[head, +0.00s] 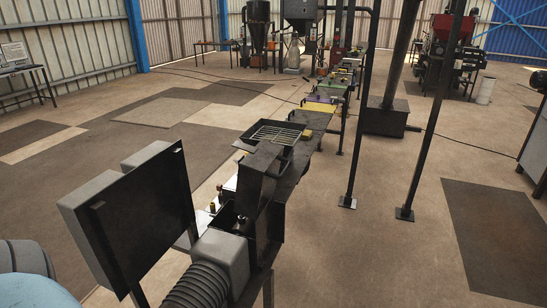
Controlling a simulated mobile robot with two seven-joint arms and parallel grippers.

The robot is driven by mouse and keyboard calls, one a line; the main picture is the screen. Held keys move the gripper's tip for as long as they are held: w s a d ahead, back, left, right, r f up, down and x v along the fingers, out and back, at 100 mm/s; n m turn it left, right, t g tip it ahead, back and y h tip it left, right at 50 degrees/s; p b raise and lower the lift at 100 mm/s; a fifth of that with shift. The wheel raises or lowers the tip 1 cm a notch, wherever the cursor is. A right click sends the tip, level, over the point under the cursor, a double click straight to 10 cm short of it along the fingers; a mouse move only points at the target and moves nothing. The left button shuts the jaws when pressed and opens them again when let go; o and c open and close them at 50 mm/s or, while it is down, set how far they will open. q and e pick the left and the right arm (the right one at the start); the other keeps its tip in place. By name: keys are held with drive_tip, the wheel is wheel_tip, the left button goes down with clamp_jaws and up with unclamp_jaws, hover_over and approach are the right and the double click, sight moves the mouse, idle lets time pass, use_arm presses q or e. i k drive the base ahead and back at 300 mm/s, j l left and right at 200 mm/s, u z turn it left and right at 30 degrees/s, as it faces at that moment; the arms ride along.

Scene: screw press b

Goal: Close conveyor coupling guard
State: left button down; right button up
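The conveyor coupling guard appears to be the dark metal housing (268,222) at the near end of the long machine line, in the lower middle of the head view. Its upper panel (257,172) stands raised, and the housing looks open on the side facing me. A small shiny part, perhaps the coupling (241,218), shows inside it. A grey motor with a ribbed body (198,288) sits right in front of it. Neither of my grippers shows in the view.
A large dark panel on a grey box (147,222) stands left of the housing. A mesh-topped tray (275,133) lies behind. Dark posts (352,170) rise to the right. Open floor (390,260) lies right of the line. Rounded grey and blue shapes fill the lower left corner.

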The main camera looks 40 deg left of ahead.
sight(258, 175)
drive_tip(key=i+u, duration=0.15)
drive_tip(key=u, duration=0.35)
drive_tip(key=i+l+u, duration=0.15)
drive_tip(key=u, duration=0.35)
drive_tip(key=i+l+u, duration=0.15)
drive_tip(key=u, duration=0.35)
drive_tip(key=k+l, duration=0.05)
drive_tip(key=l, duration=0.05)
